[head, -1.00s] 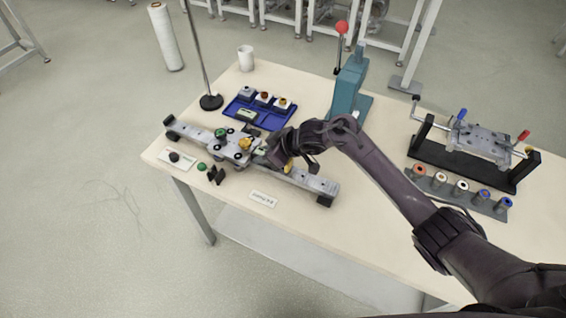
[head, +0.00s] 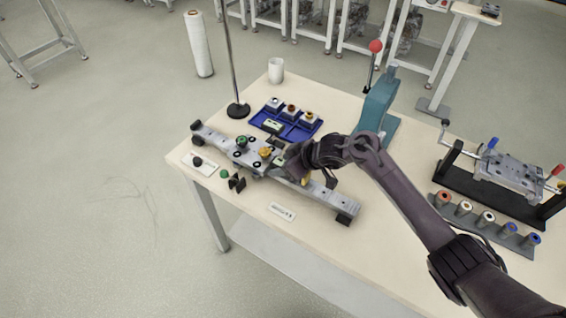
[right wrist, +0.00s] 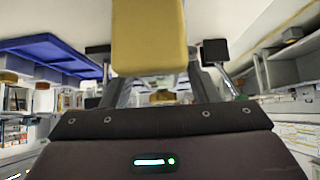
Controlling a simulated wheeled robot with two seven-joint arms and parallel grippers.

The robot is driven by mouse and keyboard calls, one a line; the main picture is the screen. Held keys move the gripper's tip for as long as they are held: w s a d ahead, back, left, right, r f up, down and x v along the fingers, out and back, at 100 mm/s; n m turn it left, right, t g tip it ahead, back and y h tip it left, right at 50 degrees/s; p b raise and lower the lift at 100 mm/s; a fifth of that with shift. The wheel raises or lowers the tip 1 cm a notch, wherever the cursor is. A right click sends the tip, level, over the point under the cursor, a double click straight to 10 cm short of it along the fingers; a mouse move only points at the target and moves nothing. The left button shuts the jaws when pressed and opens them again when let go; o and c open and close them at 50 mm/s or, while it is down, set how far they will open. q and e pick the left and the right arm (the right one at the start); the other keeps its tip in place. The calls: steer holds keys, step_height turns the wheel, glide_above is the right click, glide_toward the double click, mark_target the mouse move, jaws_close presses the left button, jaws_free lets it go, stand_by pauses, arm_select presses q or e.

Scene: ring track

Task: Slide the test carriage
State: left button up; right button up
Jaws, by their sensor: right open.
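The test carriage (head: 251,158) is a grey plate with a green knob (head: 242,142) and a yellow knob (head: 265,152). It sits on a long grey rail (head: 322,195) that runs diagonally along the table's front left, with dark feet at both ends. My right gripper (head: 290,168) is open, low over the rail at the carriage's right side; the dark hand hides that part, so contact cannot be told. In the right wrist view a yellow block (right wrist: 149,38) fills the top centre, with a dark pad (right wrist: 215,52) to its right. My left gripper is not in view.
A blue tray (head: 290,131) with several small parts lies behind the rail. A black-based pole (head: 238,110), a white cup (head: 276,70) and a teal press (head: 376,105) stand further back. A clamp fixture (head: 505,175) and spools are at right. Small parts and labels lie in front.

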steer(key=v, duration=0.7)
steer(key=shift+s+d+r, duration=0.1)
steer(key=shift+d+r, duration=0.1)
